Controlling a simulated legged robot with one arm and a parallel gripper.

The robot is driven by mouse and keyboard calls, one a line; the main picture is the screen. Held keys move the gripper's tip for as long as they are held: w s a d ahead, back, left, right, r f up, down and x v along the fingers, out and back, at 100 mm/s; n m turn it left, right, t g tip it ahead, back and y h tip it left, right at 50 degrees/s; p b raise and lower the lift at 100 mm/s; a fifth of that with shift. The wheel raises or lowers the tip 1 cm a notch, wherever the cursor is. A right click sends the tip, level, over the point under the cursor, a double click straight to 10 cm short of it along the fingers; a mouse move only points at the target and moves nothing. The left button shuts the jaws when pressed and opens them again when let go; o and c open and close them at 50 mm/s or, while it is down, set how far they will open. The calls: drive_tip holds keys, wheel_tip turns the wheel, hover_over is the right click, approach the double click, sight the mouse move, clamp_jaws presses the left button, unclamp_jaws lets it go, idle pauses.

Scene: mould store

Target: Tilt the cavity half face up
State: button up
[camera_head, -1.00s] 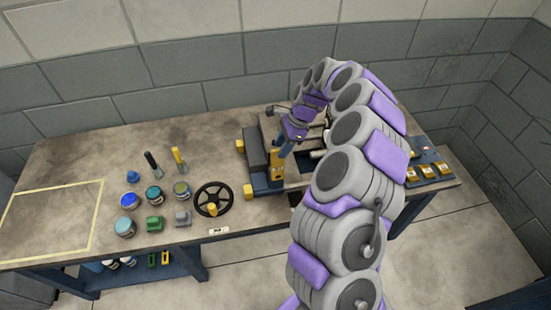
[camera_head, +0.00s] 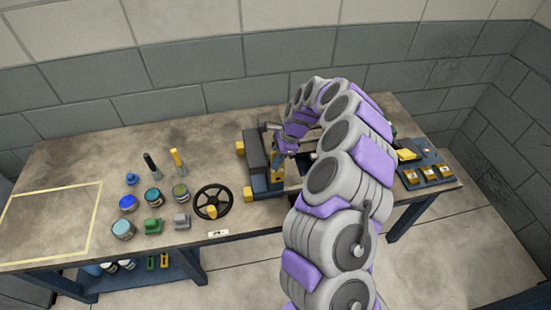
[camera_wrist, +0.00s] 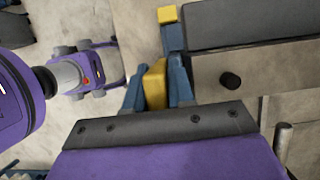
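The dark grey mould block, which I take to be the cavity half (camera_head: 256,150), stands on the bench in a blue frame with yellow ends. In the wrist view the block (camera_wrist: 240,70) is at the upper right, with a pale face and a black stud. A yellow piece (camera_head: 277,160) sits at the block's right side. My gripper (camera_head: 284,150) is down at this side, partly hidden by my arm. In the wrist view its blue fingers (camera_wrist: 158,75) flank a yellow piece (camera_wrist: 155,88). Whether they press on it is unclear.
Several jars (camera_head: 153,195) and two upright handled tools (camera_head: 178,160) are farther left. A blue panel with yellow parts (camera_head: 425,173) is at the right. A taped area (camera_head: 90,240) on the left is empty.

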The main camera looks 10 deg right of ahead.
clamp_jaws()
